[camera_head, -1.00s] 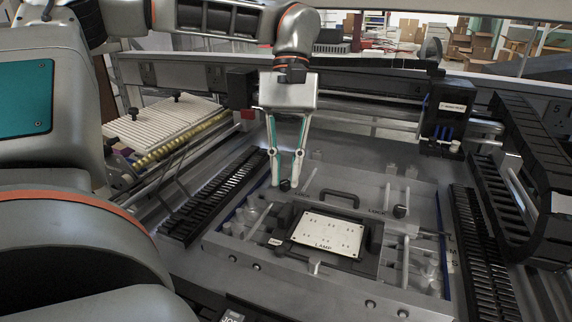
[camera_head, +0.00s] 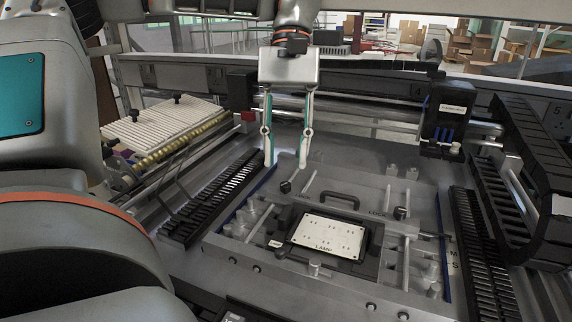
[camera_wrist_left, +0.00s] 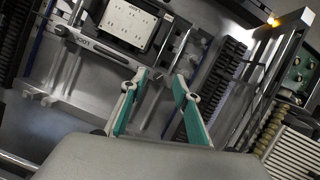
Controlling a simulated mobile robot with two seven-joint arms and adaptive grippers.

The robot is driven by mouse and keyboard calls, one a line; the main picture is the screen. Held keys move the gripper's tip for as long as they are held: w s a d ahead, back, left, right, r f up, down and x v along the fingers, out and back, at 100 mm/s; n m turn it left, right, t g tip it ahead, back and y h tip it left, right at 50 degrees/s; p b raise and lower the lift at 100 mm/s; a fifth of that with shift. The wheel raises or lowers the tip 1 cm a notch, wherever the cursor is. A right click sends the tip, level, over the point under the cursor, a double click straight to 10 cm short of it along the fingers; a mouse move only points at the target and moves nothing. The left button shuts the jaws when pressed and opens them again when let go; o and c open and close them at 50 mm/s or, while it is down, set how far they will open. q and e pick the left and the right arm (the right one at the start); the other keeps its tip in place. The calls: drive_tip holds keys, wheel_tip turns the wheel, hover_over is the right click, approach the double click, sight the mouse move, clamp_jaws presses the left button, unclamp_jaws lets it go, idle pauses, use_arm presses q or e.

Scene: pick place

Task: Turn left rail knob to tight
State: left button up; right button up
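The left rail knob (camera_head: 285,187) is a small black knob at the back left of the grey fixture frame (camera_head: 225,243), by a pale rail. My left gripper (camera_head: 286,164) points down just above and behind it. Its two teal-and-grey fingers are spread apart, with nothing between them, and the tips look clear of the knob. The left wrist view also shows the open fingers (camera_wrist_left: 160,77); the knob is hard to make out there. A similar black knob (camera_head: 400,213) sits to the right, near the word LOCK. My right gripper is not in view.
A white plate (camera_head: 328,236) marked LAMP lies mid-fixture, with a black handle (camera_head: 339,198) behind it. Black cable chains (camera_head: 215,200) flank the fixture. A black carriage (camera_head: 448,118) stands at the back right. A ribbed white block (camera_head: 165,122) is at the left.

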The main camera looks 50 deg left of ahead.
use_arm(q)
wheel_tip(320, 180, up, 6)
drive_tip(key=shift+f, duration=0.15)
idle(0.6)
